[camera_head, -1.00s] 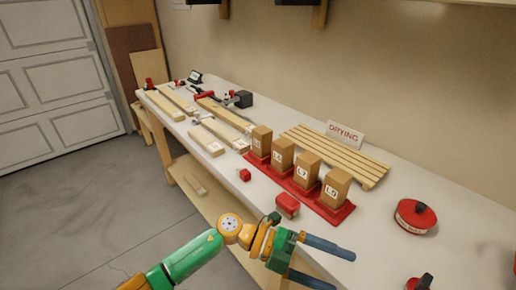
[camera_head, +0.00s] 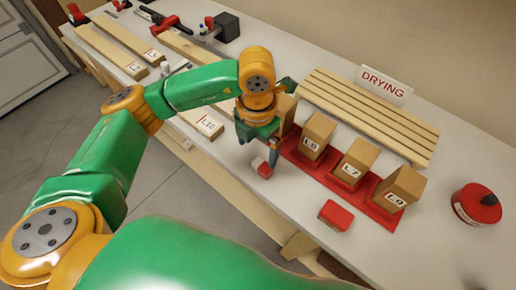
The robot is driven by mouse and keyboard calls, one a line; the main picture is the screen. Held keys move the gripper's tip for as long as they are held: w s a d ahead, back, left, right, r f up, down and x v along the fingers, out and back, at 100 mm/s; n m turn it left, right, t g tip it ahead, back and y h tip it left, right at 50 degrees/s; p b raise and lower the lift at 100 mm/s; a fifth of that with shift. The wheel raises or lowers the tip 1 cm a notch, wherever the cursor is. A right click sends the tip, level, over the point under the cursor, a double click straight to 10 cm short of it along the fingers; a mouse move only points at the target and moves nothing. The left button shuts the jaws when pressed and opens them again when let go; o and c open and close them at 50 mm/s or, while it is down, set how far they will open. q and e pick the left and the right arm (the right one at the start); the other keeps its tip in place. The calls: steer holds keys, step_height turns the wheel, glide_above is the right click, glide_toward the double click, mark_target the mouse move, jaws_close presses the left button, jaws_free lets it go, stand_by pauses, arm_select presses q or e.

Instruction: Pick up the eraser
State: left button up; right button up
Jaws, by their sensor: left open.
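A small red block with a pale side (camera_head: 262,168), which looks like the eraser, sits on the white bench near its front edge, left of the red base. My left gripper (camera_head: 259,151) is open and points down just above it, with one finger close to or over the block. I cannot tell whether they touch. The gripper partly hides the block and the leftmost wooden block behind it. My right gripper is not in view.
A red base (camera_head: 297,163) holds upright wooden blocks labelled L6, L7 and L9. A red box (camera_head: 335,215) lies in front of it. A slatted rack (camera_head: 365,110) with a DRYING sign (camera_head: 384,85) stands behind. A round red tin (camera_head: 477,203) is at right. Boards lie at left.

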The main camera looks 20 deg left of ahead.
mark_target(260, 167)
arm_select(q)
steer(key=f, duration=0.1)
steer(key=s+d+f+p, duration=0.1)
steer(key=f, duration=0.1)
steer(key=f+p, duration=0.1)
steer(key=f, duration=0.1)
steer(key=shift+s+d+f, duration=0.15)
steer(key=shift+s+d, duration=0.2)
steer(key=shift+d, duration=0.05)
steer(key=shift+w+a+f, duration=0.2)
steer(key=shift+f, duration=0.25)
steer(key=c, duration=1.5)
steer(key=shift+o, duration=0.2)
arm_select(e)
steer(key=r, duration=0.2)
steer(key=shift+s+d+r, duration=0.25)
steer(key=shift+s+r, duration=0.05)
arm_select(q)
steer(key=shift+r, duration=0.1)
